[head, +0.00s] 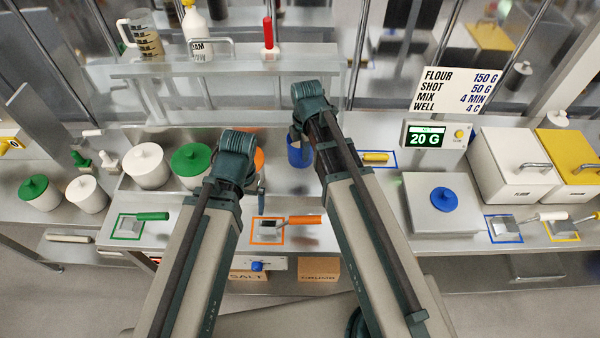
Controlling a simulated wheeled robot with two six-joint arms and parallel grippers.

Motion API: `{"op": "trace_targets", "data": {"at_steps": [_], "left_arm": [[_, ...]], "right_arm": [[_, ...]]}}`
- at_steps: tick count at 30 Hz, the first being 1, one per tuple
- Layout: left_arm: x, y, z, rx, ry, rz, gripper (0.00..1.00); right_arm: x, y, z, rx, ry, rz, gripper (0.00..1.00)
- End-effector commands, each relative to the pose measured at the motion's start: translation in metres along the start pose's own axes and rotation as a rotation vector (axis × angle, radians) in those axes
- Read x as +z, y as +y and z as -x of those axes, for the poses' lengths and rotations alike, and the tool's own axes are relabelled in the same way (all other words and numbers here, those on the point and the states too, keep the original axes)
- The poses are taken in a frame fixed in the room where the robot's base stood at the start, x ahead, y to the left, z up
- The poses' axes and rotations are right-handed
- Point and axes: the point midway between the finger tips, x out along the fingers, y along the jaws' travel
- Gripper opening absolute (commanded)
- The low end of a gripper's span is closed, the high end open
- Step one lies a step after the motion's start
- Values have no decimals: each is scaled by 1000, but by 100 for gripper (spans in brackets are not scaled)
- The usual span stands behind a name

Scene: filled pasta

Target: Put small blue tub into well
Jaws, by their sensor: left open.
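A small blue tub (299,153) stands in the steel well row at the back of the bench, just left of my right forearm, which covers part of it.
White (512,165) and yellow (570,160) bins stand at far right. An orange-handled scoop (295,220) lies on the front ledge. A raised shelf (225,68) runs behind.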

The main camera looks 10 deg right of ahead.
Motion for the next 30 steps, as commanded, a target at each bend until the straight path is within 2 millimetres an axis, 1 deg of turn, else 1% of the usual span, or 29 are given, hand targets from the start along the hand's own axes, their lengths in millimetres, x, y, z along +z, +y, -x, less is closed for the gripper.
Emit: {"op": "trace_targets", "data": {"at_steps": [5,13,16,21,23,26,30], "left_arm": [[-1,2,-17,0,0,-3,100],[-3,5,-58,-2,0,-12,100],[-4,6,-64,-2,0,-12,100],[-4,6,-62,-2,0,-11,100],[-4,6,-65,-2,0,-11,100],[-4,7,-75,-2,0,-11,100],[-6,8,-93,-2,0,-10,100]], "right_arm": [[0,0,-17,0,0,0,0],[0,-1,-58,0,0,0,0],[0,-2,-64,0,0,0,0],[0,-1,-63,0,0,0,0],[0,-2,-66,0,0,0,0],[0,-2,-75,0,0,0,0],[0,-2,-93,0,0,0,0]]}}
